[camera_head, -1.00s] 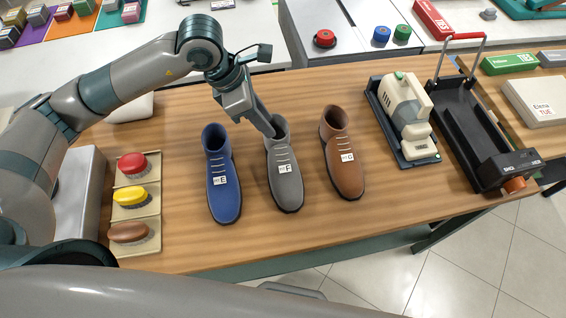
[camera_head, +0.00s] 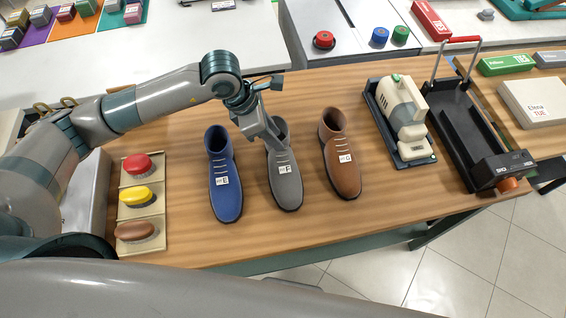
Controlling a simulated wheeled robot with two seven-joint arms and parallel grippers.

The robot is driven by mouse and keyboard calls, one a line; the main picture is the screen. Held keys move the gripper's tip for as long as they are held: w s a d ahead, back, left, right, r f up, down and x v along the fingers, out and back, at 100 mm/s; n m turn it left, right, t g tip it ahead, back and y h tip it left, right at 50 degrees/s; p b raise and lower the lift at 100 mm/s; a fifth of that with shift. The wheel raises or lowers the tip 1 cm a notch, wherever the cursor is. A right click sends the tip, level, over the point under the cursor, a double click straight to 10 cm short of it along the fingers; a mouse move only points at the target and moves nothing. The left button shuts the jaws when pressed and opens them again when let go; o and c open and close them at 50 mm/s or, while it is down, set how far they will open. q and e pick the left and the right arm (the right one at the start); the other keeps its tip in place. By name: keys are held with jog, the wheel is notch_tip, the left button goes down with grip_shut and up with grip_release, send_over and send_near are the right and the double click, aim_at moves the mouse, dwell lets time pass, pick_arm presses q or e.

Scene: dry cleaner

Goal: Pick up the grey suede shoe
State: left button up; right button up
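The grey suede shoe (camera_head: 285,181) with a tag marked F stands upright on the wooden table (camera_head: 300,236), between a blue shoe (camera_head: 224,180) on its left and a brown shoe (camera_head: 342,170) on its right. My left gripper (camera_head: 277,146) comes down from above at the shoe's ankle opening. Its fingertips overlap the upper part of the shoe and hide some of it. I cannot tell whether the fingers are closed on the shoe's wall. My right gripper is not in view.
A tray (camera_head: 126,216) with red, yellow and brown brushes lies at the left. A cream device on a dark tray (camera_head: 421,160) and a black carrier with a raised handle (camera_head: 462,130) stand to the right. The table front is clear.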

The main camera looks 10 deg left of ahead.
pick_arm(q)
jog(key=shift+w+d+f, duration=0.1)
jog(key=shift+d+f, duration=0.15)
jog(key=shift+f, duration=0.4)
grip_shut()
dwell(1.2)
